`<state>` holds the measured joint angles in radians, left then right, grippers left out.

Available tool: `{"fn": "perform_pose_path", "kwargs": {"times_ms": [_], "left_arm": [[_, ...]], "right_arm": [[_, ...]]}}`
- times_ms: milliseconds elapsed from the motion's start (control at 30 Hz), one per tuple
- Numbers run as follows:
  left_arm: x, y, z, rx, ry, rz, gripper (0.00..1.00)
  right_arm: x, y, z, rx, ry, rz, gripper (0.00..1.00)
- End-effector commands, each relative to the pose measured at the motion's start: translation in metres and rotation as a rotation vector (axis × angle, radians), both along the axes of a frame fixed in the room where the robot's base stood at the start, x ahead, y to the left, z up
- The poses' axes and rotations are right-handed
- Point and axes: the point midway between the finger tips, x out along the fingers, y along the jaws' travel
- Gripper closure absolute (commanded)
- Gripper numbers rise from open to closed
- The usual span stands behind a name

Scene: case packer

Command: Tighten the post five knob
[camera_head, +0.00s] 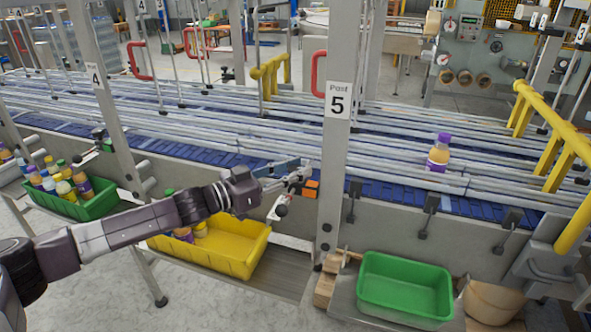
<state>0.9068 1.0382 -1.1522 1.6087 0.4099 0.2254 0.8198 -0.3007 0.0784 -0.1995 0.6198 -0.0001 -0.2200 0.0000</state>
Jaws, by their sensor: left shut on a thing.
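The post five (335,130) stands upright near the middle, with a white sign reading "Post 5". Beside it, just left of its face, is a small orange knob (312,189) on the rail bracket. My left arm reaches in from the left, and my left gripper (300,180) is at the knob, its fingers closed around it. The gripper and bracket partly hide the knob, so its exact turn cannot be told. My right gripper does not show.
Below are a yellow bin (240,262), a green bin with bottles (98,205), an empty green bin (405,286) and a tan bucket (490,300). Yellow railings (550,130) stand at right.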

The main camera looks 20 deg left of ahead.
Motion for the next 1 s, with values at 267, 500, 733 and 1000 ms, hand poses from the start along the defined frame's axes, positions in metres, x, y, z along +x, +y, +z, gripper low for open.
{"fn": "perform_pose_path", "kwargs": {"times_ms": [267,500,733,1000], "left_arm": [[0.002,0.002,0.001,0.004,-0.005,-0.131,0.97],[0.003,0.001,0.000,0.003,-0.004,-0.276,0.97],[0.003,0.001,-0.004,0.002,-0.003,-0.431,0.97],[0.003,0.000,-0.004,-0.001,-0.002,-0.559,0.97]], "right_arm": [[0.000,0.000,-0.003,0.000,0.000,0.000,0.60],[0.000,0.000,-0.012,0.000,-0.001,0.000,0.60],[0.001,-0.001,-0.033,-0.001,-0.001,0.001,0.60],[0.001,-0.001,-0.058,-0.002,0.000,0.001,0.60]]}}
